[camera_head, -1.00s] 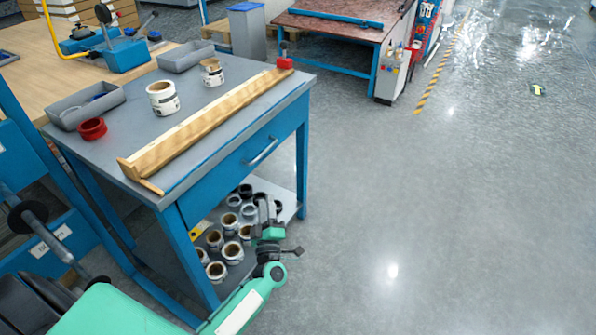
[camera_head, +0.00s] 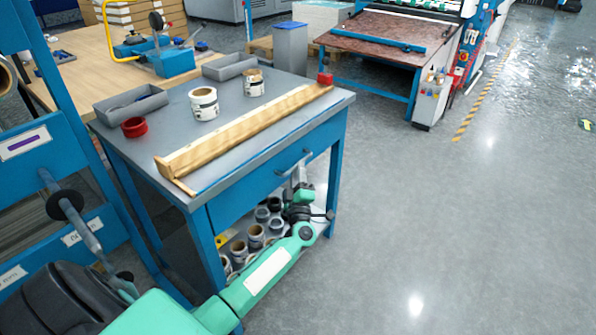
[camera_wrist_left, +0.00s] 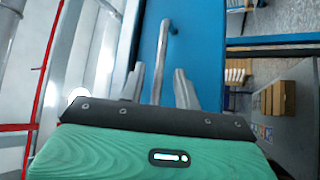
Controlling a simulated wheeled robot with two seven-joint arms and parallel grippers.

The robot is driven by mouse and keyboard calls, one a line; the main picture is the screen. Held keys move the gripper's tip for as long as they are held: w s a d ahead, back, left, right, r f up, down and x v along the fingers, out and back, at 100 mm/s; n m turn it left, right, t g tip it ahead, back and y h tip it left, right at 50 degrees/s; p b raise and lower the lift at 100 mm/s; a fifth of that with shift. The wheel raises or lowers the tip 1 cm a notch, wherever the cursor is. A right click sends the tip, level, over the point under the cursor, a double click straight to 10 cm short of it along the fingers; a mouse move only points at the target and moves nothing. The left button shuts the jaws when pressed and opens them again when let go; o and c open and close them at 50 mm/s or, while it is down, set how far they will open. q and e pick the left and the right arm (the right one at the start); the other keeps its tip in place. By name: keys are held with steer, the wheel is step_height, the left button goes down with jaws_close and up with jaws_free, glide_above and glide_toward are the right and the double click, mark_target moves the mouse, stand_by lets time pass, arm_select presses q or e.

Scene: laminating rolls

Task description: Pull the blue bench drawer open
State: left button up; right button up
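The blue bench (camera_head: 216,250) stands at the left, and its blue drawer (camera_head: 250,190) looks shut, its front flush under the grey top. The drawer's metal bar handle (camera_head: 308,153) is partly hidden by my left gripper (camera_head: 296,176), which is right at the drawer front. In the left wrist view, my left gripper (camera_wrist_left: 158,86) is open, its two fingers apart. The handle (camera_wrist_left: 163,55) runs lengthwise between them against the blue drawer front (camera_wrist_left: 196,45); I cannot tell whether a finger touches it. My right gripper is not in view.
Several rolls (camera_head: 256,235) sit on the lower shelf. The floor (camera_head: 440,230) to the right is clear.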

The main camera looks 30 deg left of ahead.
arm_select(q)
steer(key=shift+w+a+r, duration=0.2)
steer(key=shift+w+a, duration=0.1)
steer(key=shift+w, duration=0.15)
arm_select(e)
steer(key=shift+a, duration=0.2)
arm_select(q)
jaws_close()
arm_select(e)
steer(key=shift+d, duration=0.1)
arm_select(q)
steer(key=shift+d, duration=0.1)
